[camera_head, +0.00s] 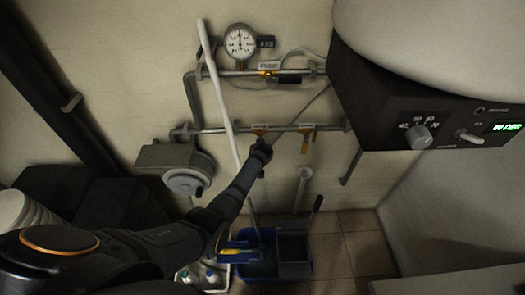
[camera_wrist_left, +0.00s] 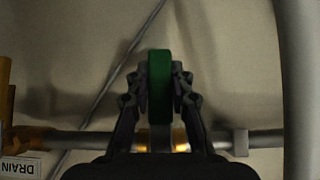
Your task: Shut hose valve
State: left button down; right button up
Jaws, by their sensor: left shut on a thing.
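My left gripper (camera_head: 262,150) reaches the lower wall pipe in the head view, at the left one of two valves. In the left wrist view the gripper (camera_wrist_left: 160,88) is shut on a green valve handle (camera_wrist_left: 160,70). The handle stands upright in that picture, across the line of the pipe, with a brass fitting (camera_wrist_left: 180,141) behind it. The fingers hide part of the handle and the valve body. I cannot read a label for this valve. My right gripper is not in view.
The right valve (camera_head: 306,138) has an orange handle hanging down; a DRAIN label (camera_wrist_left: 19,167) shows beside it in the wrist view. A pale pole (camera_head: 219,90) leans close to the gripper's left. A pressure gauge (camera_head: 240,42) is above, a blue bucket (camera_head: 258,268) below.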

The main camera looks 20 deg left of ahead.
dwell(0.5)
pick_arm(q)
jog(key=c, duration=1.2)
grip_release()
jog(key=shift+o, duration=0.2)
jog(key=shift+s, duration=0.1)
jog(key=v, duration=1.2)
